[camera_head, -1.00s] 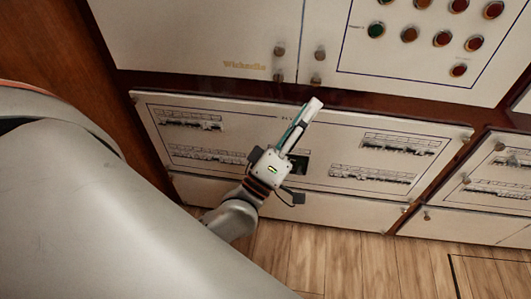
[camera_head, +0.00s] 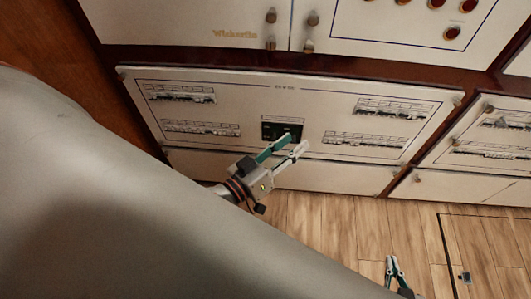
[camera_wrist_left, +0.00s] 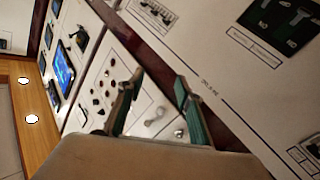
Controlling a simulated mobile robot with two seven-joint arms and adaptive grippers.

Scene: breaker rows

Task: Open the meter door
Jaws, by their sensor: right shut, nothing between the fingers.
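The pale breaker panel (camera_head: 225,106) has printed rows of breakers and a small dark inset (camera_head: 282,131) at its middle. I cannot tell for sure which part is the meter door. My left gripper (camera_head: 296,140) is open and empty in front of the panel, overlapping the inset's lower edge in the head view. In the left wrist view its two fingers (camera_wrist_left: 159,76) are spread with nothing between them, and the dark inset (camera_wrist_left: 280,18) is at the upper right. My right gripper (camera_head: 392,259) is shut and empty over the floor at the lower right.
An upper cabinet (camera_head: 180,22) with knobs (camera_head: 270,28) is above, labelled in gold, beside a panel of red buttons (camera_head: 452,33). Another breaker panel (camera_head: 490,135) is at the right. The wood floor (camera_head: 330,225) is clear. A blue screen (camera_wrist_left: 64,68) shows in the left wrist view.

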